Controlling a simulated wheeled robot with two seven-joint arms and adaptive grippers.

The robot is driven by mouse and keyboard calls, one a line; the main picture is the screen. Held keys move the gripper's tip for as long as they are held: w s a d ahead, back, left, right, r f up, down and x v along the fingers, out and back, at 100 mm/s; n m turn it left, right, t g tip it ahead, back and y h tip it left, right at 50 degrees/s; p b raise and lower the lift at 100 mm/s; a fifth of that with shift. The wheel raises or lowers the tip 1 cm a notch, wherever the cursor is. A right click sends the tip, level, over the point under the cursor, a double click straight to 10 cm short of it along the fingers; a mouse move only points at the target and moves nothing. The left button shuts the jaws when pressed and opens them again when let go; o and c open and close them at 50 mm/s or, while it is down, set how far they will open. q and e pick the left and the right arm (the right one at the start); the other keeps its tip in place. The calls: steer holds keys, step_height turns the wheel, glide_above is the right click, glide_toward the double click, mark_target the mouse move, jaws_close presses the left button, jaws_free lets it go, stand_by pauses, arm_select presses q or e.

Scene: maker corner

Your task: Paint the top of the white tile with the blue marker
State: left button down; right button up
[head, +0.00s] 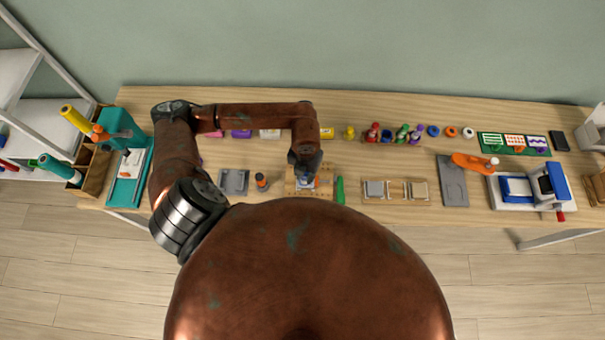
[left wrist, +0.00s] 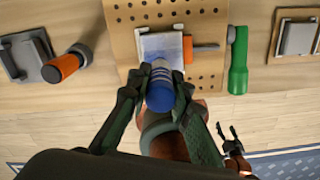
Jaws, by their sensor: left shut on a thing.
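My left gripper (left wrist: 156,92) is shut on the blue marker (left wrist: 160,92), whose far end points at the white tile (left wrist: 150,46). The marker's end overlaps the tile's near edge in the left wrist view; I cannot tell whether it touches. The tile lies on a perforated wooden board (left wrist: 210,80), and its visible top looks pale with a faint bluish tint. In the head view my left gripper (head: 305,170) is over the board (head: 291,186), hiding much of the tile. My right gripper (left wrist: 230,138) shows small at the lower right of the left wrist view, its fingers apart and empty.
An orange-handled piece (left wrist: 203,47) sits right of the tile on the board. A green tool (left wrist: 238,60) lies beyond the board's right edge. Small coloured items line the table's back.

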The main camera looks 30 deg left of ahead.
arm_select(q)
steer(key=shift+w+d, duration=0.6)
steer(key=shift+d, duration=0.15)
steer(key=shift+w, duration=0.1)
steer(key=shift+w+a+b, duration=0.4)
steer(key=shift+w+b, duration=0.1)
steer(key=shift+b, duration=0.05)
steer(key=shift+w+a, duration=0.4)
steer(key=shift+w, duration=0.05)
steer(key=shift+s+a, duration=0.4)
steer(key=shift+a, duration=0.2)
steer(key=shift+a, duration=0.1)
